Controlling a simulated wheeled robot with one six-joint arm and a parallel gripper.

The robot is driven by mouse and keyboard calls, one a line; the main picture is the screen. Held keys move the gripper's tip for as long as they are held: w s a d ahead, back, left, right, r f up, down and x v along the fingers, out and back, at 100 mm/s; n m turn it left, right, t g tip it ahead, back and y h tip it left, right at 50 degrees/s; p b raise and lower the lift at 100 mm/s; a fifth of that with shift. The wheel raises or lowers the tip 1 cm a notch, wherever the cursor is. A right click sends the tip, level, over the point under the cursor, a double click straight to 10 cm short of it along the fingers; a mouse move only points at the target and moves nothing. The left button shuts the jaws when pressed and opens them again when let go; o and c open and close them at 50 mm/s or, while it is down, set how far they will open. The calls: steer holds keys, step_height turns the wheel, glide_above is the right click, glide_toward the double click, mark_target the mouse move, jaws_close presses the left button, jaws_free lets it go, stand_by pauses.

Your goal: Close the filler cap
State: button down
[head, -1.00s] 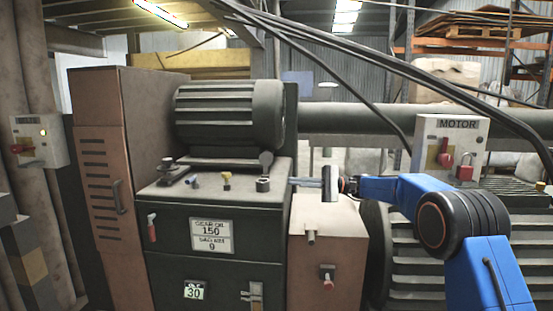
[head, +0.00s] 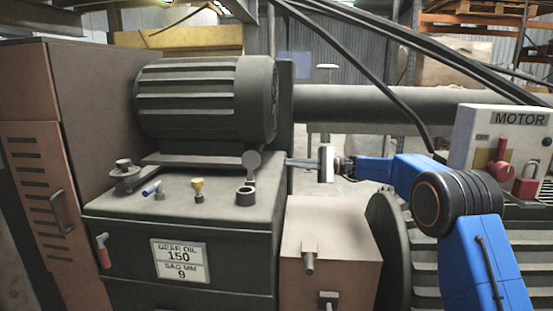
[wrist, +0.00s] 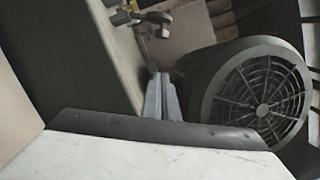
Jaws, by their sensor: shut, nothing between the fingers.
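The filler cap (head: 251,160) is a dark grey round lid in the head view. It stands raised on its hinge behind the short, open filler neck (head: 245,196), on top of the dark gearbox housing (head: 205,205). My gripper (head: 288,162) is shut and empty. It points left from the right side, its fingertips close to the right of the raised cap; whether they touch cannot be told. The shut fingers also show in the wrist view (wrist: 160,98). I cannot clearly pick out the cap in the wrist view.
A ribbed motor (head: 205,100) sits behind the cap. A yellow-topped fitting (head: 198,188) and a blue-handled valve (head: 151,188) stand left of the neck. A tan box (head: 330,245) is below my gripper. The MOTOR switch box (head: 505,140) is at right.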

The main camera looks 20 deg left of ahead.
mark_target(252, 161)
steer(key=x, duration=0.9)
steer(key=shift+s+a, duration=0.15)
steer(key=shift+a, duration=0.15)
steer(key=shift+s+d+r, duration=0.2)
steer(key=shift+s+r, duration=0.1)
steer(key=shift+s, duration=0.15)
steer(key=shift+s+d+r, duration=0.15)
steer(key=shift+s+r, duration=0.2)
steer(key=shift+s, duration=0.1)
steer(key=shift+s+d+r, duration=0.1)
steer(key=shift+s+r, duration=0.25)
steer(key=shift+s, duration=0.4)
steer(key=shift+r, duration=0.1)
